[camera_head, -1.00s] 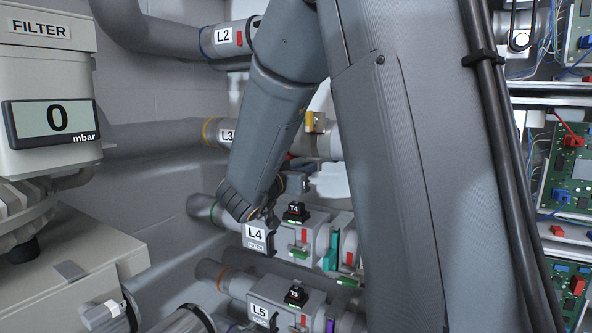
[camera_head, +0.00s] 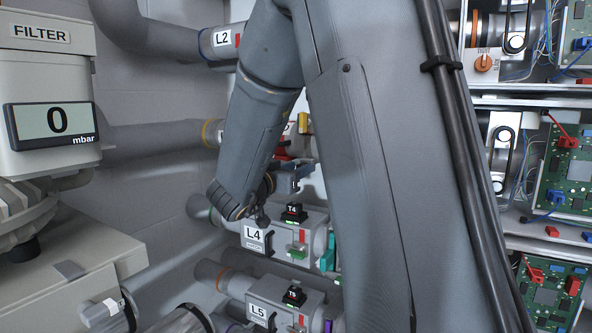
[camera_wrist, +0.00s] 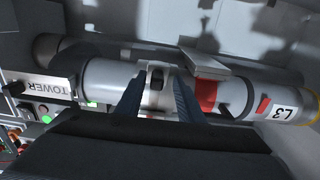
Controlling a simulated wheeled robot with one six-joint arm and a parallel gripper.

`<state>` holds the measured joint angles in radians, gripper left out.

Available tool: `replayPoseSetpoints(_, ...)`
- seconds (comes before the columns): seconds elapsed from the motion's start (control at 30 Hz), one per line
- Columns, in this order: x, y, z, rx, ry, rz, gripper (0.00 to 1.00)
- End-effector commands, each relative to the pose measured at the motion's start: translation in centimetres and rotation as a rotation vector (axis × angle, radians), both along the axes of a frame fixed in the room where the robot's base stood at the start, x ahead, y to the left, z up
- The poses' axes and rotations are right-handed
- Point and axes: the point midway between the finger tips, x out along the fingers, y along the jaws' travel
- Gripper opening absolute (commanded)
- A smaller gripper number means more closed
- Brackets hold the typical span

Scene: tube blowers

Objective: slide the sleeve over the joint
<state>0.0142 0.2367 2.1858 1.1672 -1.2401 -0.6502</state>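In the wrist view, a pale grey pipe labelled L3 (camera_wrist: 281,112) runs across the picture. A light silver sleeve-like collar (camera_wrist: 157,97) with a dark slot sits around it, and a red band (camera_wrist: 206,95) lies to its right. The two dark blue fingers of my gripper (camera_wrist: 157,92) are apart, one on each side of the collar; I cannot tell whether they touch it. Which seam is the joint is unclear.
A grey lever-like block (camera_wrist: 203,60) stands above the red band. A TOWER label (camera_wrist: 52,86) is at the left. Below, the L4 (camera_head: 254,238) and L5 (camera_head: 259,312) pipes carry clamps and small boxes. Open electronics shelves (camera_head: 560,205) stand at the right.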

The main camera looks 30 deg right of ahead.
Motion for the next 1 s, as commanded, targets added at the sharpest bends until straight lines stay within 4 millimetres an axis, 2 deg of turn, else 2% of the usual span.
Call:
replayPoseSetpoints(0.3, -2.1, 4.5, -0.1, 0.0, -0.002, 0.007, 0.34)
replayPoseSetpoints(0.5, -3.2, 6.4, 0.0, -0.001, -0.002, 0.006, 0.34)
replayPoseSetpoints(1.0, -3.5, 6.8, 0.0, 0.0, 0.0, 0.003, 0.34)
